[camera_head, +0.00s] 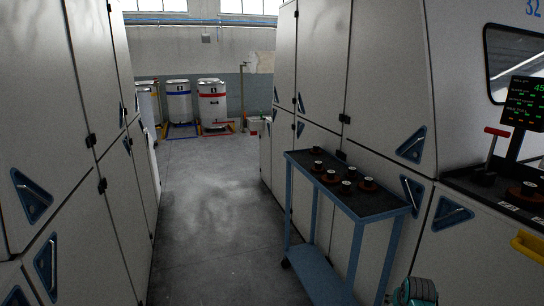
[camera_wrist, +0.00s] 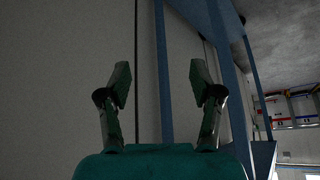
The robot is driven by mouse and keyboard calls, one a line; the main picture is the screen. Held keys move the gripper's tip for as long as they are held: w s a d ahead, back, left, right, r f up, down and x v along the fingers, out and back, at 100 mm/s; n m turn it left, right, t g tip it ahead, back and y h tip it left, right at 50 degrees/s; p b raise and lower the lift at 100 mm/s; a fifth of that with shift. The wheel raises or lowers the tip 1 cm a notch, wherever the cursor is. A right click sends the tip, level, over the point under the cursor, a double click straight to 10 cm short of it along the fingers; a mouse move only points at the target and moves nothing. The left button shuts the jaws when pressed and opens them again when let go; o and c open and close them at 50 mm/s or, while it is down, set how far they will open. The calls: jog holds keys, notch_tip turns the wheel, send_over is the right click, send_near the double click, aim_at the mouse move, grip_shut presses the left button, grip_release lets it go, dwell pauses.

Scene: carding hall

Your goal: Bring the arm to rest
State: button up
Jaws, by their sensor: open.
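My gripper (camera_wrist: 158,85) shows in the wrist view with its two fingers spread apart and nothing between them. In that view a pale cabinet wall and the blue frame of a trolley lie beyond the fingers. In the head view only a teal part of my arm (camera_head: 414,291) shows at the bottom edge, right of the trolley. The fingers are out of sight in the head view.
A blue trolley (camera_head: 321,273) with small dark and white items on its top stands against the right cabinets (camera_head: 388,78). Tall cabinets (camera_head: 84,113) line the left. The grey aisle floor (camera_head: 205,200) is clear, with drums (camera_head: 212,103) at its far end. A control screen (camera_head: 524,103) is at right.

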jog(key=s+a+f+n+t, duration=0.1)
jog(key=s+a+f+t, duration=0.1)
jog(key=s+a+f, duration=0.7)
jog(key=s+a+f+n+t, duration=0.1)
jog(key=s+a+f, duration=0.45)
jog(key=s, duration=0.85)
jog(key=s+a+r+t, duration=0.1)
jog(key=s+a+r, duration=0.15)
jog(key=s, duration=0.55)
jog(key=s+a+r+t, duration=0.1)
jog(key=s+a, duration=0.2)
jog(key=s, duration=0.6)
jog(key=s+a+r+n+t+y, duration=0.1)
jog(key=s+a+r+t, duration=0.1)
jog(key=s+r, duration=0.9)
jog(key=s+a+r+n+t+y, duration=0.1)
jog(key=s+a+r, duration=0.1)
jog(key=s+r, duration=0.9)
notch_tip(320, 180, up, 2)
jog(key=shift+a+r+n+t, duration=0.1)
jog(key=shift+a+n+t, duration=0.05)
jog(key=shift+n+t, duration=0.2)
